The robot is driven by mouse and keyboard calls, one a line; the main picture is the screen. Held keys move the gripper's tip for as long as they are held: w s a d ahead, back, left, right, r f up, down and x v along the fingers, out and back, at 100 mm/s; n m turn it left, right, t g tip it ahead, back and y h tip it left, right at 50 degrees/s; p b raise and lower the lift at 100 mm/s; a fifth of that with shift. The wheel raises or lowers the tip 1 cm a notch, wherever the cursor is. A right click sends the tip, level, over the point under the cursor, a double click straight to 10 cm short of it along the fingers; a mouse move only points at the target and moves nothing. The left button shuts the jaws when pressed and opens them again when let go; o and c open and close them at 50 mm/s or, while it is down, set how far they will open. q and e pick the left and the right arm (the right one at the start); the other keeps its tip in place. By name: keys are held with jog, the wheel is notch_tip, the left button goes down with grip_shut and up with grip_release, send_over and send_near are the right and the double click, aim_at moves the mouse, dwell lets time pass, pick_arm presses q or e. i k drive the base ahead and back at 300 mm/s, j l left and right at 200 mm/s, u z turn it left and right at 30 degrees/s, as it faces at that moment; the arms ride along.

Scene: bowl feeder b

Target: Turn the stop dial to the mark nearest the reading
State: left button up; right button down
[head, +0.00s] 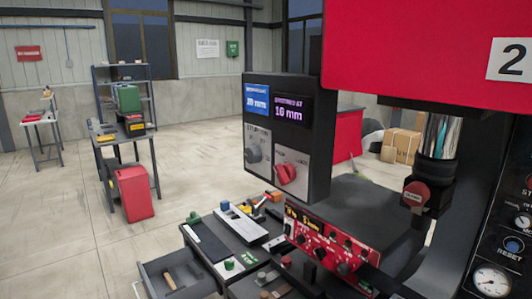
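A black control box (317,150) hangs right of centre in the head view, its front turned toward the left. Its blue display (257,100) seems to read 20 mm, though the small text is blurred. The dark display (291,109) beside it has purple text that seems to read "stopped at 16 mm". Below are two light plates: a grey dial (254,153) on the left, under a label that seems to begin "STOP", and a red knob (286,174) on the right. The marks around both are too small to read. Neither of my grippers is in view.
A large red panel (420,45) juts out above right. A red instrument panel (328,240) and a dark bench (240,240) with small parts and an open drawer (180,275) lie below. A column with gauges stands at right. Open floor (190,160) lies left.

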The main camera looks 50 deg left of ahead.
aim_at(253, 154)
jog(key=u, duration=1.6)
